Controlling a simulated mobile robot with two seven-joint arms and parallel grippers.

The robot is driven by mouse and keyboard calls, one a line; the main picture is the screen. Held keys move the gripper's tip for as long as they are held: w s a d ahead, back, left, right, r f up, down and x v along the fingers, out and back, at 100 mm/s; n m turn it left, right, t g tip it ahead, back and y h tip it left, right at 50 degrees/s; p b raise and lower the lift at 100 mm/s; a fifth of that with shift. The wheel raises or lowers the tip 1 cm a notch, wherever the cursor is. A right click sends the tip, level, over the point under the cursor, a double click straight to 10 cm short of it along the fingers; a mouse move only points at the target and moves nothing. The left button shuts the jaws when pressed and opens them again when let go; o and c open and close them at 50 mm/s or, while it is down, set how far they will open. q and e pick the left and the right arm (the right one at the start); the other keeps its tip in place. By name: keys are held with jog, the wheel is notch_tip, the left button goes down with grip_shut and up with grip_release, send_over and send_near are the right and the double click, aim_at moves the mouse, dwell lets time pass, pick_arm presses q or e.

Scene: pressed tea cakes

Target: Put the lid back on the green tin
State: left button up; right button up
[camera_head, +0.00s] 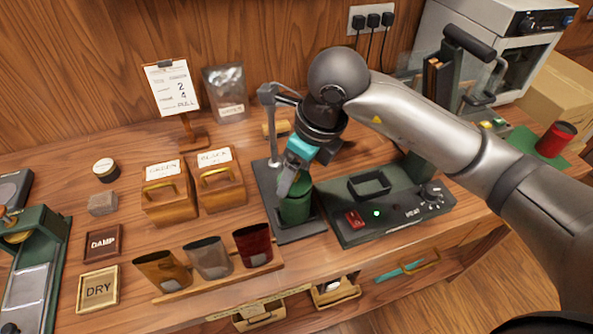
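The green tin (295,210) stands upright on a dark stand base in the middle of the bench. My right gripper (287,190) comes down from above, tilted, with its fingers at the top of the tin. The fingers and wrist cover most of the tin's top, so I cannot tell whether a lid sits there or is held. I cannot make out the gap between the fingers. My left gripper is not in view.
A green-black heater box (390,208) with a lit green light stands close right of the tin. Three metal cups (208,257) on a wooden rack stand at front left. Wooden boxes (170,192) are behind. A red tin (556,139) stands far right.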

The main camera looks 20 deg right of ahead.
dwell(0.3)
jog(key=o, duration=1.2)
jog(key=shift+o, duration=0.2)
jog(key=shift+r, duration=0.1)
jog(key=shift+r+p, duration=2.35)
jog(key=shift+r, duration=1.1)
grip_shut()
